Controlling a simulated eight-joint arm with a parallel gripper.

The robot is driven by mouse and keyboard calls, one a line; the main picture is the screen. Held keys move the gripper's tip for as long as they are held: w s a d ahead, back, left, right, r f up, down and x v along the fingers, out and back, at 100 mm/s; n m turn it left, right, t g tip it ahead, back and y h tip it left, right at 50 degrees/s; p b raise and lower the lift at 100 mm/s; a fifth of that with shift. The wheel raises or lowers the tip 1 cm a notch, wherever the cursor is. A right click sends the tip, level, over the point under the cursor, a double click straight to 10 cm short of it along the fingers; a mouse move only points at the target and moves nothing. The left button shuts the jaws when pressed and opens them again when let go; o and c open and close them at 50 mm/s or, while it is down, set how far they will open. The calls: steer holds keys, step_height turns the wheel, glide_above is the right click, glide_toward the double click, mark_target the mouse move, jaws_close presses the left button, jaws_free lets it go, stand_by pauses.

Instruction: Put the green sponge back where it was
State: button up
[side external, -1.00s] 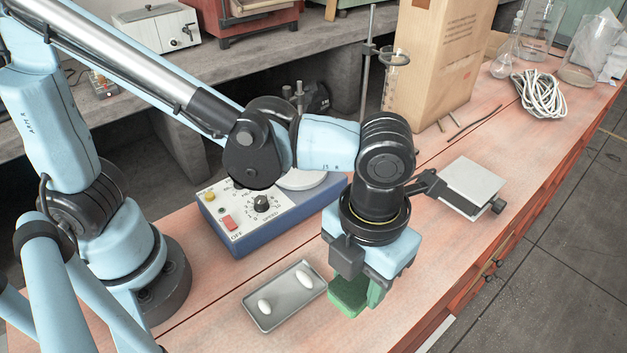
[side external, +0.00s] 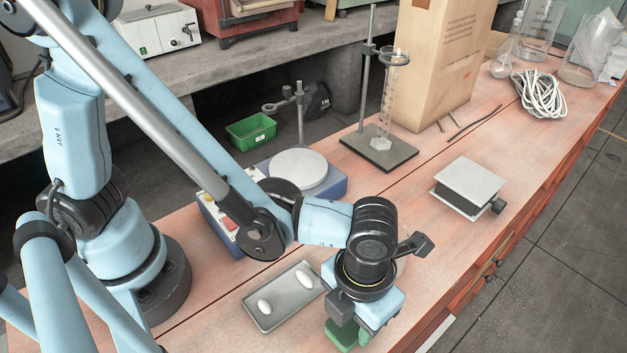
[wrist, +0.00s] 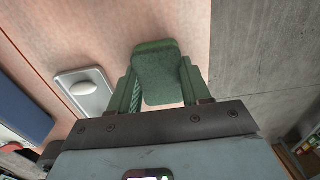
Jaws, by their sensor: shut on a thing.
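The green sponge (side external: 342,338) is low in the side external view, under my gripper (side external: 350,328). In the wrist view the sponge (wrist: 157,70) sits between my two green fingers, which are shut on it from both sides. Bare pinkish bench top shows around it there. I cannot tell whether the sponge touches the bench or hangs a little above it. My wrist and gripper body hide part of the sponge in the side external view.
A grey tray (side external: 262,318) with two white pieces lies just left of my gripper. Behind are a blue hotplate-stirrer (side external: 325,186), a stand with a glass cylinder (side external: 379,152) and a lab jack (side external: 470,183). The bench's front edge is to the right.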

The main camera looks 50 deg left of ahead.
steer(key=shift+f, duration=0.1)
steer(key=o, duration=1)
step_height(320, 180, up, 12)
steer(key=w+a+n+t, duration=0.2)
steer(key=a+n, duration=0.6)
steer(key=n, duration=0.3)
steer(key=w+a+r+n+t, duration=0.1)
steer(key=w+a+n+t, duration=0.1)
steer(key=a+n, duration=0.7)
steer(key=w+a+n+t, duration=0.3)
steer(key=a+n, duration=0.5)
steer(key=n, duration=0.7)
steer(key=shift+a+r, duration=0.3)
steer(key=shift+a+n, duration=0.3)
steer(key=shift+n, duration=0.2)
